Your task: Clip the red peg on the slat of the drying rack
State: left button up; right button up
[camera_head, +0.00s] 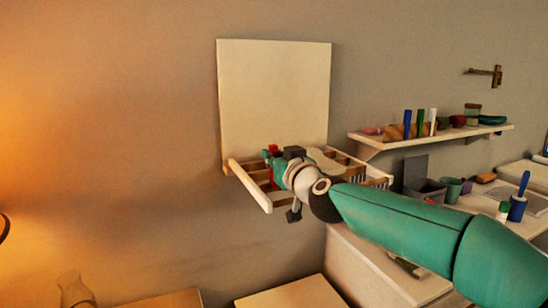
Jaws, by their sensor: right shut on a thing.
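The drying rack (247,187) is a pale wooden frame with brown slats, folded out from a tall pale board on the wall. My right gripper (274,165) is over the left part of the rack, its arm coming in from the right. It is shut on the red peg (273,149), of which only small red parts show at the fingers. The wrist hides much of the slats behind it. I cannot tell whether the peg touches a slat. My left gripper is not in view.
A wall shelf (432,136) with bottles and small pots is right of the rack. Below it a counter holds a grey bin (427,191), a green cup (452,190) and a blue brush holder (517,209). The wall left of the rack is clear.

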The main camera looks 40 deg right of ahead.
jog(key=shift+f+b, duration=1.65)
jog(key=shift+f, duration=0.25)
jog(key=o, duration=0.8)
jog(key=v, duration=1.2)
jog(key=shift+f, duration=0.1)
